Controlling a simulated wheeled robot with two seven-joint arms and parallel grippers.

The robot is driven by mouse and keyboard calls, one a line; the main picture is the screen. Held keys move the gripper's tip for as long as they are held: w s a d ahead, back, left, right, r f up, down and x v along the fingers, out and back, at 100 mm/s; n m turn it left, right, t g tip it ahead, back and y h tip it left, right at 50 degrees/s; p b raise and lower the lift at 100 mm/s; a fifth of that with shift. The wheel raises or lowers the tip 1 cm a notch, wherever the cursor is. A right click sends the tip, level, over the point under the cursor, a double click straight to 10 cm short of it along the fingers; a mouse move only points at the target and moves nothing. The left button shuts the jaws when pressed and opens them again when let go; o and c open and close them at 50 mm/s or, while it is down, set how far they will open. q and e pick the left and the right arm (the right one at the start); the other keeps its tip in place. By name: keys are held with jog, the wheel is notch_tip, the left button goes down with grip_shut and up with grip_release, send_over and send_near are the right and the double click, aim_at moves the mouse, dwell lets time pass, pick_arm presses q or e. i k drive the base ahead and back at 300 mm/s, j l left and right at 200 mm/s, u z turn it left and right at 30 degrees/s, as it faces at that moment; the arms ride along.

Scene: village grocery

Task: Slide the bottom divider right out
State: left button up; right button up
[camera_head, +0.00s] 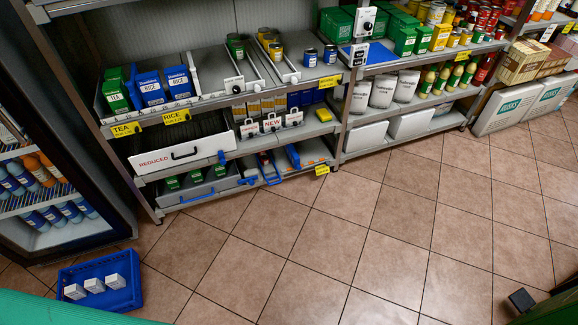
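On the bottom shelf of the near rack, a divider with a blue front handle (270,170) stands between small goods. A second blue-fronted piece (293,156) stands to its right; I cannot tell which one is the bottom divider. Both appear to sit in the shelf, their fronts near its edge. A dark part at the lower right edge looks like my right gripper (522,299); it is far from the rack, and its fingers cannot be made out. My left gripper is not in view.
A grey bin with a blue handle (197,190) sits left on the bottom shelf. A blue crate (133,292) with white boxes stands lower left, near a fridge (60,235).

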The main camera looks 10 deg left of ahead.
aim_at(294, 158)
jog(key=i+l+u, duration=0.8)
jog(key=l, duration=0.15)
jog(key=k+j, duration=0.05)
jog(key=k, duration=0.05)
